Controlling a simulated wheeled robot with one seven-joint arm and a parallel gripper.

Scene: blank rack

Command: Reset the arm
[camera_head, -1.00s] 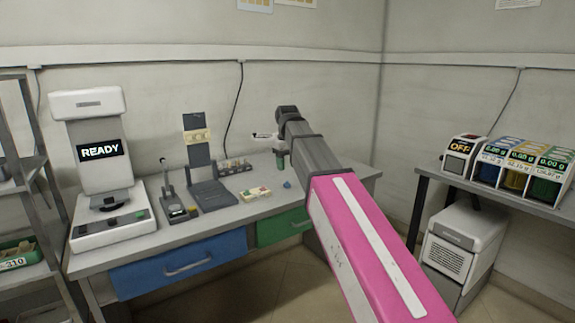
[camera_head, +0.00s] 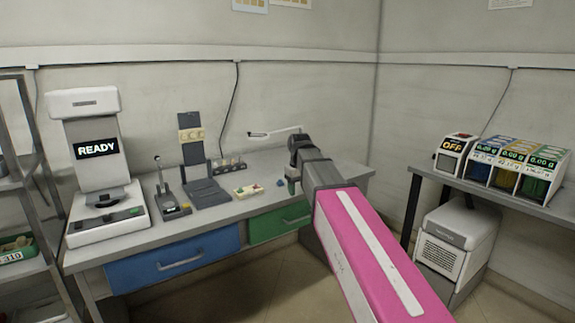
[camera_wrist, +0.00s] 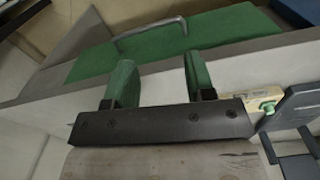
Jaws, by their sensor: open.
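My arm, with its pink link (camera_head: 375,255), reaches from the lower right toward the workbench. My gripper (camera_head: 291,184) is at its far end, over the right part of the bench top, small and partly hidden by the arm in the head view. In the wrist view my gripper (camera_wrist: 160,78) shows two green fingers set well apart with nothing between them. The green drawer (camera_wrist: 200,35) and its handle appear beyond the fingers.
Dispensers (camera_head: 510,160) stand on the right table.

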